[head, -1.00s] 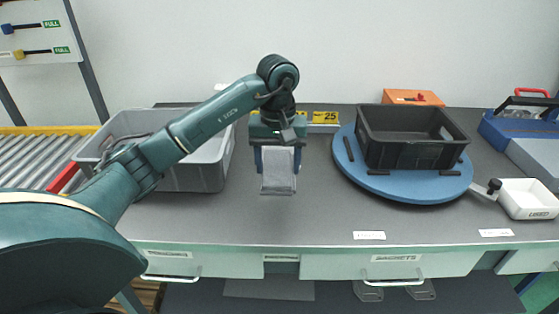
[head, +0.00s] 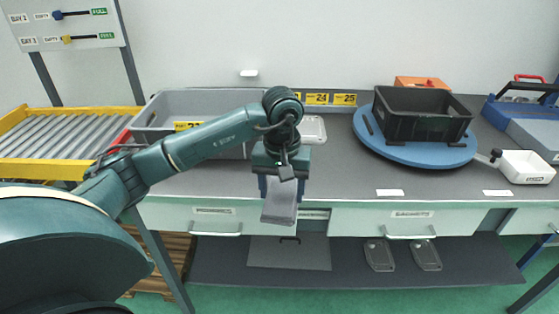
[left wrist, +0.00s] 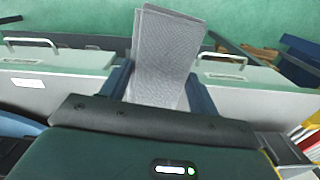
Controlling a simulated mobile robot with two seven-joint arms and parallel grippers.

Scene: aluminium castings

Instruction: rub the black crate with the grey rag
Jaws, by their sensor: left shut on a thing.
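The grey rag (head: 279,212) hangs from my left gripper (head: 281,185), which is shut on it, in front of the bench's front edge in the head view. In the left wrist view the rag (left wrist: 165,58) stands out between the two blue fingers of my left gripper (left wrist: 160,85). The black crate (head: 424,114) sits upright and empty on a round blue turntable (head: 385,152) at the right of the bench, well apart from the rag. My right gripper is in neither view.
A grey bin (head: 150,128) stands at the bench's left, behind my left arm. The bench (head: 345,185) is bare between my gripper and the turntable.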

